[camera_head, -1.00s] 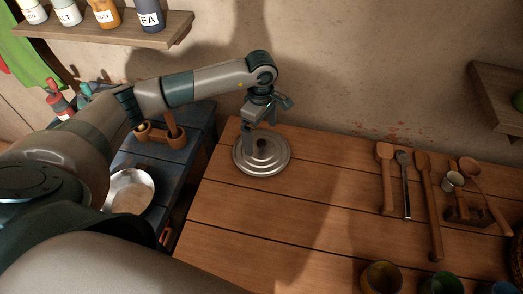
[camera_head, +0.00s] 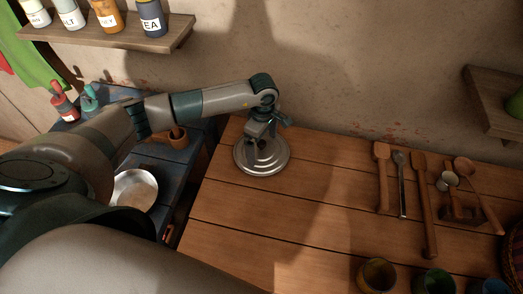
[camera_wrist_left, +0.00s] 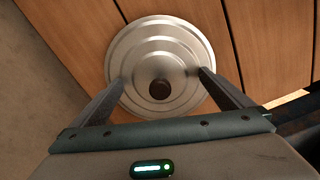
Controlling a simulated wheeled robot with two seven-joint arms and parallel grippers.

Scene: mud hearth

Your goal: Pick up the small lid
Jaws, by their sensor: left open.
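The small lid (camera_head: 272,166) is a round, silver, stepped metal disc lying on the wooden table near the wall. In the left wrist view the lid (camera_wrist_left: 160,45) shows a dark round knob (camera_wrist_left: 159,89) at its middle. My left gripper (camera_head: 262,148) is directly above the lid in the head view. In the left wrist view its open fingers (camera_wrist_left: 161,73) stand on either side of the knob, with space between each finger and the knob. I cannot tell whether the fingertips touch the lid. My right gripper is not in view.
Wooden spoons and spatulas (camera_head: 424,205) lie to the right. Several cups (camera_head: 377,274) stand at the front right. A blue side table with a metal bowl (camera_head: 133,191) is at the left. A jar shelf (camera_head: 110,36) hangs above. The table's middle is clear.

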